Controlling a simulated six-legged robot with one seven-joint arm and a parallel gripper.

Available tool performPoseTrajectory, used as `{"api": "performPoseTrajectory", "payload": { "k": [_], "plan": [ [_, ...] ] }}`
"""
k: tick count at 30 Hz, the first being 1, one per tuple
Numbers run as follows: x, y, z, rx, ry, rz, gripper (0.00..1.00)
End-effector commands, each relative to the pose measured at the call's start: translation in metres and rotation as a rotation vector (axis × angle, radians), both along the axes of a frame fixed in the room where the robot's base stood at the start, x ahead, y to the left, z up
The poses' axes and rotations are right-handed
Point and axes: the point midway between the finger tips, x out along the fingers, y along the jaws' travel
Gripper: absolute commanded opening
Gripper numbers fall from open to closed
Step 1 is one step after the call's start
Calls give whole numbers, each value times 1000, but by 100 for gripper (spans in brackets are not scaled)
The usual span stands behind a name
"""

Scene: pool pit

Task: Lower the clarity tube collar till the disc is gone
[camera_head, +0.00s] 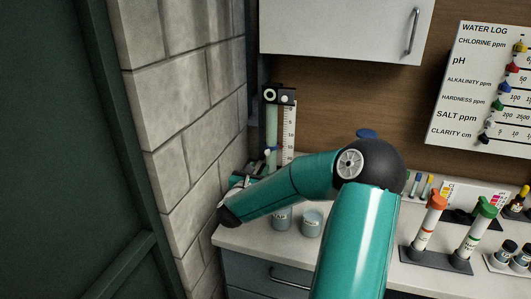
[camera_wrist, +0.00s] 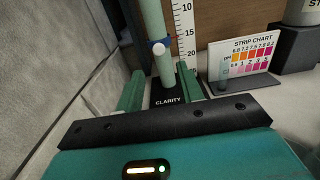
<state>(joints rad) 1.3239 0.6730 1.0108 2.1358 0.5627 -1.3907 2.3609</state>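The clarity tube (camera_head: 271,125) stands upright at the back left of the counter, against a scale board (camera_head: 288,135). In the wrist view, the pale green tube (camera_wrist: 152,18) rises from a black base marked CLARITY (camera_wrist: 170,101). The disc cannot be made out.
A brick wall (camera_head: 190,70) stands close on the left. A white cabinet (camera_head: 345,25) hangs above. A rack (camera_head: 436,255) with capped tubes is at right. A strip chart (camera_wrist: 243,66) stands right of the tube.

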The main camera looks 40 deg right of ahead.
Motion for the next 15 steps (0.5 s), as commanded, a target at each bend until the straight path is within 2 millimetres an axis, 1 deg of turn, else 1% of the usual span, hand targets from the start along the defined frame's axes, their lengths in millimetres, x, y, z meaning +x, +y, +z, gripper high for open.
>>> {"api": "performPoseTrajectory", "payload": {
  "k": [1,9,15],
  "plan": [
    [4,-9,0,2,-1,-2,37],
    [28,-56,0,1,-2,-1,37],
    [46,-86,0,0,-1,1,37]
  ]
}}
